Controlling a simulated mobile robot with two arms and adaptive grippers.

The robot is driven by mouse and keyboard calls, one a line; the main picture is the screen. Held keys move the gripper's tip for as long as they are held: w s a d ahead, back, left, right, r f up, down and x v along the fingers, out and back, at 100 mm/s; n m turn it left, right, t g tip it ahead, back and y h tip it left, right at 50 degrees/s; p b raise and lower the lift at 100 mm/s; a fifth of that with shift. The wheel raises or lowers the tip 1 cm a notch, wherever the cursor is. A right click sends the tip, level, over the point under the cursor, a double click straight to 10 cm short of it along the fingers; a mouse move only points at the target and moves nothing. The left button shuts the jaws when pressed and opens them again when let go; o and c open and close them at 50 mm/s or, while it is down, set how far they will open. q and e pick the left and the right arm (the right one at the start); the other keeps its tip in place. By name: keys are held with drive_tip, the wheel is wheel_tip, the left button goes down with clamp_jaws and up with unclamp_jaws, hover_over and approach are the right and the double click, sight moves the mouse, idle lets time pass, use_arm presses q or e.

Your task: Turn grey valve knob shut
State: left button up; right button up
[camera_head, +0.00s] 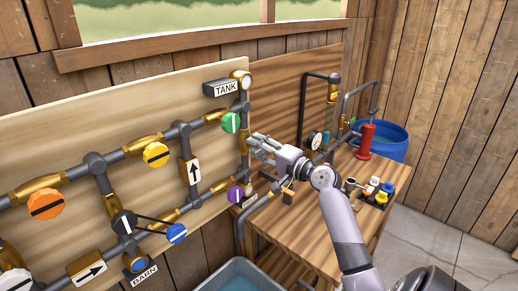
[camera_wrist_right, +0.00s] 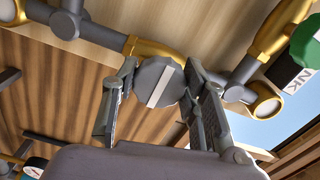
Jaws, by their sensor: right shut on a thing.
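The grey valve knob (camera_wrist_right: 152,78) is dark grey and faceted, with a pale stripe across its face. In the wrist view the stripe tilts slightly and lies roughly across the brass valve body (camera_wrist_right: 146,48) behind it. My right gripper (camera_wrist_right: 160,76) has its fingers on both sides of the knob and is shut on it. In the head view the right gripper (camera_head: 258,146) reaches the right edge of the pipe board, and its fingers hide the knob there. My left gripper is not in view.
Close by on the board are a green knob (camera_head: 231,122) above and a purple knob (camera_head: 235,193) below. Yellow (camera_head: 156,154), orange (camera_head: 45,203) and blue (camera_head: 176,233) knobs are further left. A wooden bench (camera_head: 285,226) with small valves stands under my right arm.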

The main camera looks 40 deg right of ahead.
drive_tip(key=o, duration=1.2)
drive_tip(key=shift+s, duration=0.1)
drive_tip(key=s, duration=0.8)
drive_tip(key=s+d, duration=0.1)
drive_tip(key=s, duration=0.2)
drive_tip(key=shift+s, duration=0.4)
drive_tip(key=shift+f, duration=0.1)
